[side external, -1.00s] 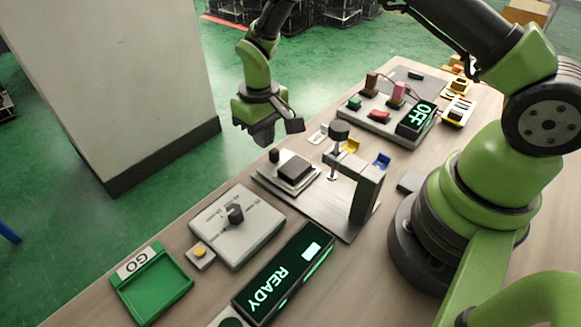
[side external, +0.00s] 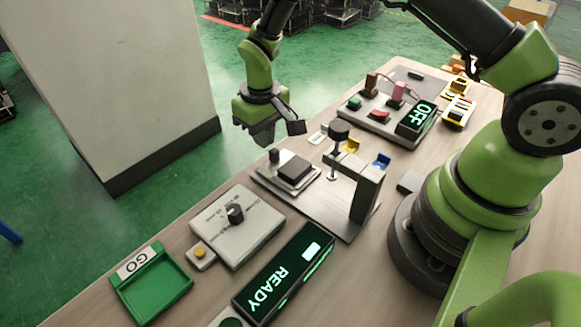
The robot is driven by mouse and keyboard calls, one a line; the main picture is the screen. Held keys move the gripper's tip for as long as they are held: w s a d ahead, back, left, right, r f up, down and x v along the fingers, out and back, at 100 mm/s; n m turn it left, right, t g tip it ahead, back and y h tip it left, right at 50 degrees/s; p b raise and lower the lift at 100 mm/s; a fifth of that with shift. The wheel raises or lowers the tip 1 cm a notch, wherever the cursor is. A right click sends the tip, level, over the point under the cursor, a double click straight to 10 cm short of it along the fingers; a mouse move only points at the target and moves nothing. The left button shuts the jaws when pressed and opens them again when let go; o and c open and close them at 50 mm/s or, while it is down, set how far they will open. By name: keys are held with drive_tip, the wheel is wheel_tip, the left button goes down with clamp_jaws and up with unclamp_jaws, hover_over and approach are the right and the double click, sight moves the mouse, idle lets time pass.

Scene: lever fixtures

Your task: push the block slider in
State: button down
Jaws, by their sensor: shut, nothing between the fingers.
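The block slider is a dark block (side external: 295,170) on a light plate with a small dark knob (side external: 274,155) at its far left corner. It sits on a metal base (side external: 345,226) beside a dark press frame (side external: 362,190) with a round-topped plunger (side external: 339,131). My gripper (side external: 264,138) is shut and empty. It hangs just beyond the table's far edge, above and behind the slider's knob, and looks apart from it. The exact gap cannot be told from this view.
A grey box with a dial (side external: 236,226), a READY display (side external: 283,273) and a green GO tray (side external: 152,284) stand nearer the front. An OFF panel (side external: 385,118) with buttons stands further back. Small blue (side external: 382,160) and yellow (side external: 351,146) pieces lie behind the press.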

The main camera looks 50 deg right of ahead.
sight(304, 180)
drive_tip(key=shift+s+f, duration=0.3)
drive_tip(key=shift+s, duration=1.55)
drive_tip(key=shift+s+f, duration=0.35)
drive_tip(key=shift+s, duration=1.45)
drive_tip(key=shift+s+f, duration=0.3)
drive_tip(key=shift+s, duration=1.55)
drive_tip(key=shift+w, duration=0.35)
drive_tip(key=shift+w+r+n, duration=0.1)
drive_tip(key=shift+r+n, duration=0.05)
drive_tip(key=shift+n, duration=0.15)
drive_tip(key=shift+w+r, duration=0.15)
drive_tip(key=shift+r, duration=3.75)
